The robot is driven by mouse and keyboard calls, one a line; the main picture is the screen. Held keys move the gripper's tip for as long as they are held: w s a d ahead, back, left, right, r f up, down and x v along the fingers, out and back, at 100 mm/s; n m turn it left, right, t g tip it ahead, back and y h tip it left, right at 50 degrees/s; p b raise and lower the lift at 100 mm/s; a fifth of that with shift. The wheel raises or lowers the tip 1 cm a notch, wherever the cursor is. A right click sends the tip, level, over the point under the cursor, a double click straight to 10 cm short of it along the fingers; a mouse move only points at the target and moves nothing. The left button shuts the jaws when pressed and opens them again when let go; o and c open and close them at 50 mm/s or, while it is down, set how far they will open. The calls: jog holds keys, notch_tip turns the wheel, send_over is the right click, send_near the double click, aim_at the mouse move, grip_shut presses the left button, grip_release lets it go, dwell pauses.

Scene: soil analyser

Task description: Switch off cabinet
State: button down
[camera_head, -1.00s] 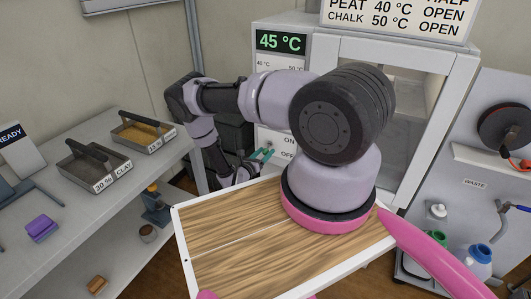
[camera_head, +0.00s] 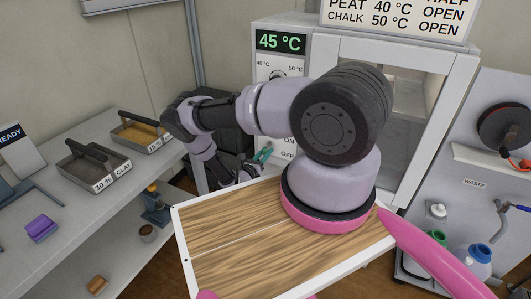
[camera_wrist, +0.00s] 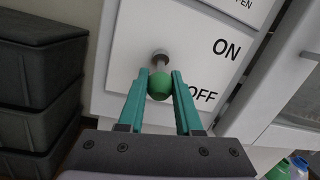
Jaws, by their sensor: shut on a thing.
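The cabinet (camera_head: 416,100) is white, with a glass front and a control panel on its left side; its display (camera_head: 281,41) reads 45 °C. In the wrist view the lower panel (camera_wrist: 185,25) shows the words ON and OFF beside a switch lever with a metal stem (camera_wrist: 160,56) and a green knob (camera_wrist: 160,86). My gripper (camera_wrist: 160,84) has its two teal fingers closed around the green knob, which lies near the level of the OFF label. In the head view my gripper (camera_head: 263,153) is at the panel, and my arm hides the switch there.
Dark stacked bins (camera_wrist: 35,80) stand close to the left of the panel. A shelf table at left holds metal trays, including one labelled 30 % CLAY (camera_head: 90,167), and a purple block (camera_head: 41,228). Bottles (camera_head: 478,261) stand at the right.

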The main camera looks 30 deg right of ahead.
jog(key=shift+f, duration=0.1)
dwell(0.3)
jog(key=c, duration=0.6)
grip_release()
jog(key=v, duration=1.1)
jog(key=shift+d+f, duration=0.1)
jog(key=shift+f, duration=0.1)
jog(key=shift+w, duration=0.1)
